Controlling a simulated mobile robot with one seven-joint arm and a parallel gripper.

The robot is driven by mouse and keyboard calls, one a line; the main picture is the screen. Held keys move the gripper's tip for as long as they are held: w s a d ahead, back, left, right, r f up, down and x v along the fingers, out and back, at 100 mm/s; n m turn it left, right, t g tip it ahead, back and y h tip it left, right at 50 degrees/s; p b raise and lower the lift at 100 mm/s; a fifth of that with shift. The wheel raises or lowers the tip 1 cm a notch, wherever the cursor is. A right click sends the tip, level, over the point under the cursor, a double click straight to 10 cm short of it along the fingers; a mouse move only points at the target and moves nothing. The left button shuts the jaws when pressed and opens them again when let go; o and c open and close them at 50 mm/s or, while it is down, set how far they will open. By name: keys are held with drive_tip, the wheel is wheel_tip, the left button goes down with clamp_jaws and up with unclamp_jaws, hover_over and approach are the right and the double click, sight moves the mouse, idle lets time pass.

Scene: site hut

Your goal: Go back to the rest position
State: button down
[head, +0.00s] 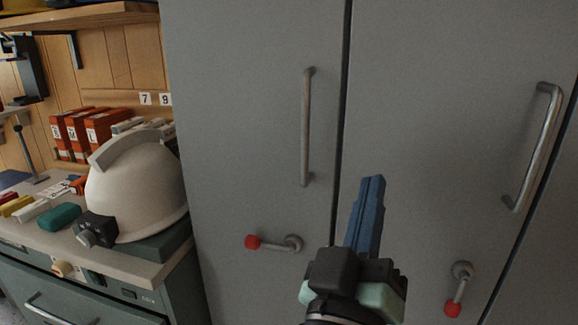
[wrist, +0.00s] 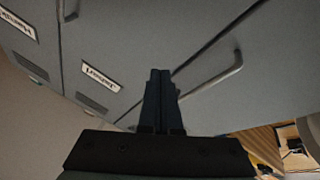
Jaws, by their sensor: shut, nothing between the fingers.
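My gripper (head: 372,182) is in front of the grey lockers in the head view, its blue fingers pointing up and together. It is shut and empty. In the wrist view the dark fingers (wrist: 160,75) also lie side by side with nothing between them. The left locker door (head: 245,120) and the right locker door (head: 440,120) both look closed. The fingers overlap the right door in the picture; I cannot tell how far they are from it.
Each locker door has a bar handle, left (head: 307,128) and right (head: 533,148), and a red-tipped lever, left (head: 272,243) and right (head: 458,290). At left, a white helmet (head: 135,190) with a headlamp (head: 97,229) sits on a cabinet. Orange boxes (head: 105,125) stand behind it.

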drive_tip(key=s+a+r+m+t+y+p, duration=0.1)
drive_tip(key=s+a+r+t+y, duration=0.3)
drive_tip(key=r, duration=0.7)
drive_tip(key=s+a+r+m+t+y+p, duration=0.15)
drive_tip(key=s+a+r+y, duration=0.3)
drive_tip(key=r, duration=0.55)
wheel_tip(320, 180, up, 20)
drive_tip(key=p, duration=1.9)
drive_tip(key=shift+w+a+f+t, duration=0.2)
drive_tip(key=shift+w+t, duration=0.1)
drive_tip(key=shift+t, duration=0.15)
drive_tip(key=shift+n+h, duration=0.25)
